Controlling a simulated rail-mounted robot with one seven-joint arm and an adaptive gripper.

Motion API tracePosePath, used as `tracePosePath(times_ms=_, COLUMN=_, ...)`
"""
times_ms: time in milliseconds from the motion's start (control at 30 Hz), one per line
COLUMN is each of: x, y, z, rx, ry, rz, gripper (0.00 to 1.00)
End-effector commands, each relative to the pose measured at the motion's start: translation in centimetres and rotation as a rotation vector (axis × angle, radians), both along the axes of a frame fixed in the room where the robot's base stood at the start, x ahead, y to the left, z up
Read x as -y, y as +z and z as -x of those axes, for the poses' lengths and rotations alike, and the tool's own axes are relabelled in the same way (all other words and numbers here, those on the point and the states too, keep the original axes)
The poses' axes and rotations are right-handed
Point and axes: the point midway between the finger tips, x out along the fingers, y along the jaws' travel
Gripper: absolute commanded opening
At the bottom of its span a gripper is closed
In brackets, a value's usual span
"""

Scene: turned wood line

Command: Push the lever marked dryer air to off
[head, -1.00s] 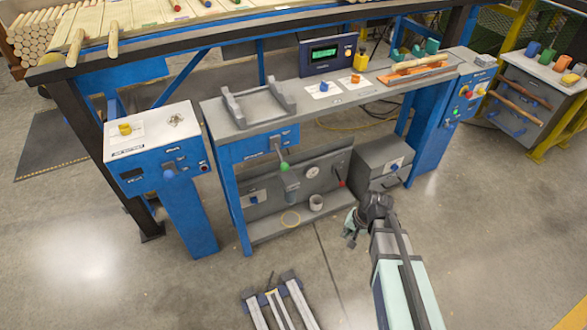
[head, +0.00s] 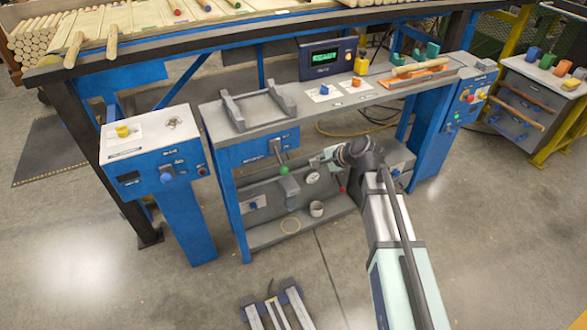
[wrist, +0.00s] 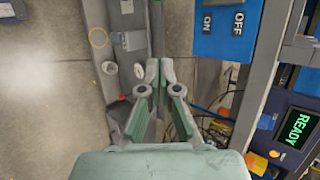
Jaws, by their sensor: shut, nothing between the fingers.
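A lever with a green knob (head: 283,170) sticks out below a blue panel (head: 255,150) under the bench's left part. In the wrist view the blue panel (wrist: 225,35) carries the words ON and OFF; no dryer air marking is readable. The green knob does not show in the wrist view. My gripper (head: 318,160) is to the right of the green knob in the head view, with a small gap in the picture. In the wrist view my gripper (wrist: 158,65) has its fingertips together and holds nothing.
A red-knobbed lever (head: 341,186), a gauge (head: 312,177) and a white cup (head: 317,209) are on or near the lower shelf. A green READY display (head: 324,54) stands on the bench. A blue control stand (head: 180,215) is at left.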

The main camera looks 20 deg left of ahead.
Motion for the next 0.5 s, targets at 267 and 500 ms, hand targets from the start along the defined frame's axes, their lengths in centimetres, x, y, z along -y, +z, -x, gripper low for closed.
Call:
tracePosePath(times_ms=267, x=-0.1, y=-0.2, z=-0.1, rx=0.0, ry=0.002, rz=0.002, gripper=0.0)
tracePosePath(times_ms=500, x=-1.9, y=-1.9, z=-0.9, rx=-0.001, ry=0.004, rz=0.003, gripper=0.0)
